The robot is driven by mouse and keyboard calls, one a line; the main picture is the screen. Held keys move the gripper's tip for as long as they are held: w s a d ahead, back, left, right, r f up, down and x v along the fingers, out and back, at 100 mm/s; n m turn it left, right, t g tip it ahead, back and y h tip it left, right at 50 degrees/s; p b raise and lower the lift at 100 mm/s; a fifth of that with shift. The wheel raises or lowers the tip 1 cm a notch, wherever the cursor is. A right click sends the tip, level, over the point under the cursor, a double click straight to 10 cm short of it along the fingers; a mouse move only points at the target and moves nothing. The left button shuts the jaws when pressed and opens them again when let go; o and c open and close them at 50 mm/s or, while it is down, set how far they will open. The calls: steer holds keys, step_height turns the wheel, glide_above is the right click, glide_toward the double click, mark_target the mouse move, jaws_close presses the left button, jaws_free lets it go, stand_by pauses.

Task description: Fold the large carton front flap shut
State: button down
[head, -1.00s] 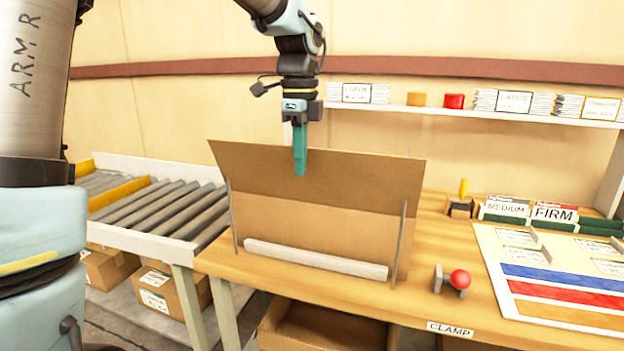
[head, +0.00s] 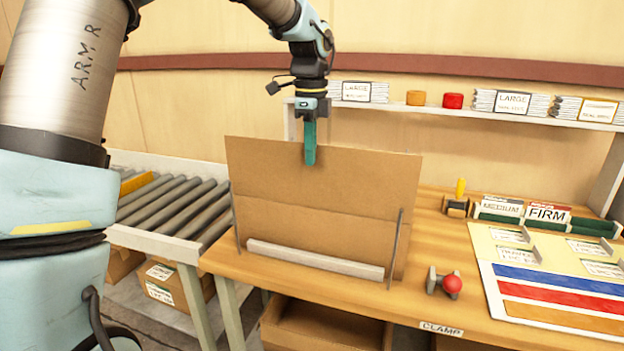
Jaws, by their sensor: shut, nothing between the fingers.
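The large carton (head: 330,232) stands on the wooden bench, its brown front wall facing me. Its front flap (head: 365,178) stands up from a crease, almost in line with the wall and leaning slightly. My gripper (head: 310,160) points straight down with its teal fingers shut and empty. The fingertips overlap the flap's upper edge, left of its middle, and show in front of the board. I cannot tell whether they touch it. The carton's inside and its other flaps are hidden behind the front.
A grey bar (head: 315,260) and thin upright rods (head: 396,240) stand at the carton's front. A red-knobbed clamp (head: 445,283) sits to the right. A roller conveyor (head: 175,205) is at left, a shelf (head: 460,115) behind.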

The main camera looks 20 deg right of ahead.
steer(key=shift+w+d+f+p, duration=0.6)
steer(key=shift+w+d, duration=0.15)
steer(key=shift+w, duration=0.05)
steer(key=shift+w+d+f+p, duration=0.55)
steer(key=shift+w+d+p, duration=0.1)
steer(key=shift+w+d, duration=0.2)
steer(key=shift+w+d+f+p, duration=0.6)
steer(key=shift+w+d, duration=0.1)
steer(key=shift+w, duration=0.1)
steer(key=w+d+f+p, duration=0.1)
steer(key=w+d+f, duration=0.2)
steer(key=f, duration=0.1)
steer(key=shift+f, duration=0.3)
steer(key=shift+w+f, duration=0.1)
